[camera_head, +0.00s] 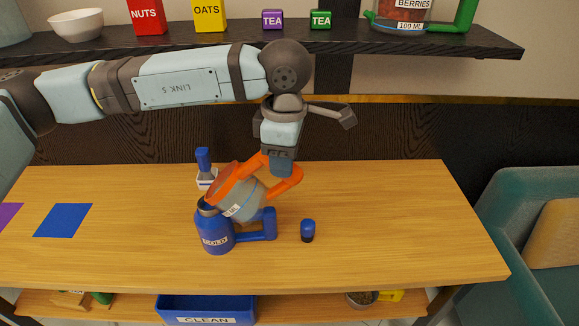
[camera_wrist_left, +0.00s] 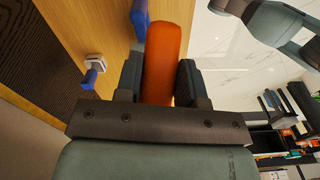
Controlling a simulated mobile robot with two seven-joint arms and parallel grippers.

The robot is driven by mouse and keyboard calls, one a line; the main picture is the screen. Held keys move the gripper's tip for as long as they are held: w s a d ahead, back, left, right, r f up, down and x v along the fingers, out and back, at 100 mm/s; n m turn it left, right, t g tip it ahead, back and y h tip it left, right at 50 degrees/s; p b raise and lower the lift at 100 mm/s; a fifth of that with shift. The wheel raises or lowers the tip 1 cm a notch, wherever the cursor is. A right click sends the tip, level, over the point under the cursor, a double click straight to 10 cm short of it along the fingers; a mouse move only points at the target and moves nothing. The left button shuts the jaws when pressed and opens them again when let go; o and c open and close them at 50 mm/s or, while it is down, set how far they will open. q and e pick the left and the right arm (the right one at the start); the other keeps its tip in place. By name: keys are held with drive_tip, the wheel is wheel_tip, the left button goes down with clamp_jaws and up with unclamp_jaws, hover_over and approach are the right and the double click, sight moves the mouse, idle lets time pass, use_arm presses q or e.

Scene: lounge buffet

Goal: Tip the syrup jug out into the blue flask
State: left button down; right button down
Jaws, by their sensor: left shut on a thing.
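The syrup jug (camera_head: 243,204) has a clear greyish body, an orange rim and an orange handle, and a partly hidden label ending in ML. My left gripper (camera_head: 281,170) is shut on its handle, which shows between the fingers in the left wrist view (camera_wrist_left: 166,55). The jug is tilted steeply, its mouth to the left, right above the mouth of the blue flask (camera_head: 213,232). I cannot tell whether they touch or whether anything flows. The flask stands upright on the table, its handle on the right. My right gripper is out of view.
A small blue and black piece (camera_head: 307,231) stands right of the flask. A blue-handled item with a white base (camera_head: 205,170) stands behind it. A blue mat (camera_head: 63,220) lies at left. The table's right side (camera_head: 410,220) is clear. A shelf (camera_head: 420,42) runs behind.

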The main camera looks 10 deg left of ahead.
sight(259, 151)
use_arm(q)
drive_tip(key=shift+a+r, duration=0.15)
drive_tip(key=shift+a, duration=0.05)
drive_tip(key=shift+a+r+h+b, duration=0.25)
drive_tip(key=shift+a+h+b, duration=0.4)
drive_tip(key=shift+b, duration=0.2)
drive_tip(key=shift+a+r+h, duration=0.15)
drive_tip(key=shift+h, duration=0.1)
drive_tip(key=shift+a+r+b, duration=0.3)
drive_tip(key=shift+r+b, duration=0.05)
drive_tip(key=shift+b, duration=0.05)
drive_tip(key=shift+f, duration=0.1)
drive_tip(key=shift+a+r+h+b, duration=0.3)
drive_tip(key=shift+h+b, duration=0.2)
drive_tip(key=shift+b, duration=0.1)
drive_tip(key=shift+a+r+h+b, duration=0.4)
drive_tip(key=shift+a, duration=0.25)
drive_tip(key=shift+a+r, duration=0.15)
drive_tip(key=shift+r, duration=0.1)
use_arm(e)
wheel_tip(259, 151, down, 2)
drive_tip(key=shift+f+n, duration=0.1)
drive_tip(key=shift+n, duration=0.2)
